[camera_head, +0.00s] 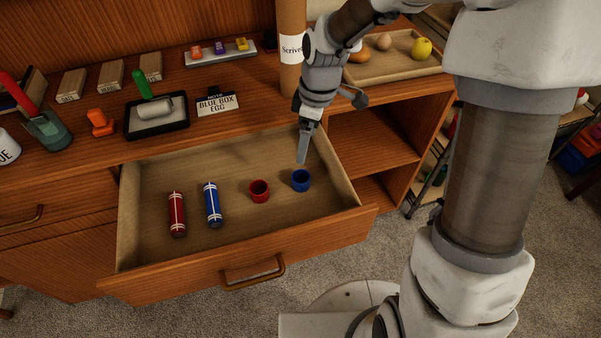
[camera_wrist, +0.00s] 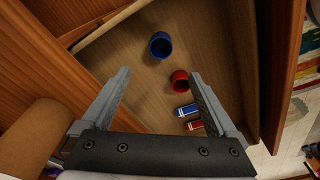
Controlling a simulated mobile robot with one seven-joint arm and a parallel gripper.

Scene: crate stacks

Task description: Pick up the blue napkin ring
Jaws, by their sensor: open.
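The blue napkin ring (camera_head: 300,180) stands upright in the open drawer (camera_head: 240,262), near its right end. It also shows in the wrist view (camera_wrist: 160,45), beyond the fingertips and between their lines. A red napkin ring (camera_head: 259,190) stands to its left, and in the wrist view (camera_wrist: 180,80) it lies close to the right finger. My gripper (camera_head: 303,160) points down just above and behind the blue ring. In the wrist view (camera_wrist: 160,75) its two fingers are wide apart with nothing between them.
A red cylinder (camera_head: 177,214) and a blue cylinder (camera_head: 212,204) lie in the drawer's left half. The drawer walls surround the rings. On the desktop behind stand a tall brown tube (camera_head: 291,75), a sign (camera_head: 217,104) and a tray of food-like items (camera_head: 385,66).

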